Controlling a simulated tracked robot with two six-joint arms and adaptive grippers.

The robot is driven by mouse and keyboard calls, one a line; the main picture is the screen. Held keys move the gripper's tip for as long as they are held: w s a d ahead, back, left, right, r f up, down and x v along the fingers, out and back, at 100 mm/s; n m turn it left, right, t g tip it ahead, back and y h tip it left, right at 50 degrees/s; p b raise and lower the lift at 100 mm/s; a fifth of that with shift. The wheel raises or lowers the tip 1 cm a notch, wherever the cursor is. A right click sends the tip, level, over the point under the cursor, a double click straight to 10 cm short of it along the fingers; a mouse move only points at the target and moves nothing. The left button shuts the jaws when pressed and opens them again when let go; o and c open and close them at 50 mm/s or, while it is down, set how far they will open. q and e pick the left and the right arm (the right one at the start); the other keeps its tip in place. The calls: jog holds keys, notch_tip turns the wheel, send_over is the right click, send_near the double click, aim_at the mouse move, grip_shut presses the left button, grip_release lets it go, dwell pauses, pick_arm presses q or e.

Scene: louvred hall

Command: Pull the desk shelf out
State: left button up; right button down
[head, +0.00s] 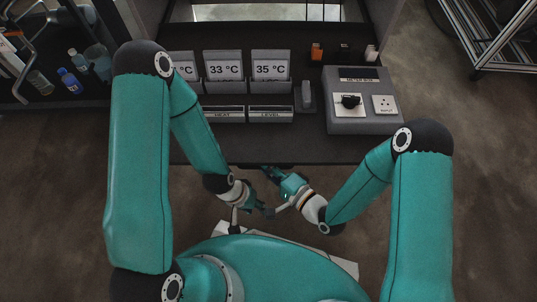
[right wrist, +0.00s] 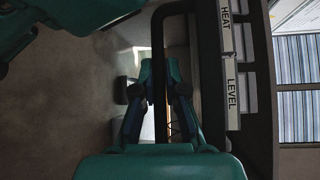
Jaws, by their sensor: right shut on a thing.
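The dark desk (head: 220,142) stands in front of me. The shelf itself is not clearly told apart from the dark desk edge, so I cannot tell how far out it is. In the right wrist view a dark bar handle (right wrist: 157,40) stands off the dark front. My right gripper (head: 268,172) is at the desk's near edge. It also shows in the right wrist view (right wrist: 159,95), its fingers shut on the handle. My left gripper (head: 262,207) hangs near the right one, apart from the desk; its fingers are too small to read.
On the desk stand temperature cards (head: 270,68), labelled HEAT and LEVEL strips (head: 270,114), and a grey meter box (head: 362,122). Bottles (head: 70,82) stand at the far left. A metal rack (head: 490,40) is at the upper right. Bare floor shows on both sides.

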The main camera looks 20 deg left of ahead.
jog(key=shift+s+f, duration=0.2)
jog(key=c, duration=1.5)
grip_release()
jog(key=shift+d+r, duration=0.1)
jog(key=v, duration=1.2)
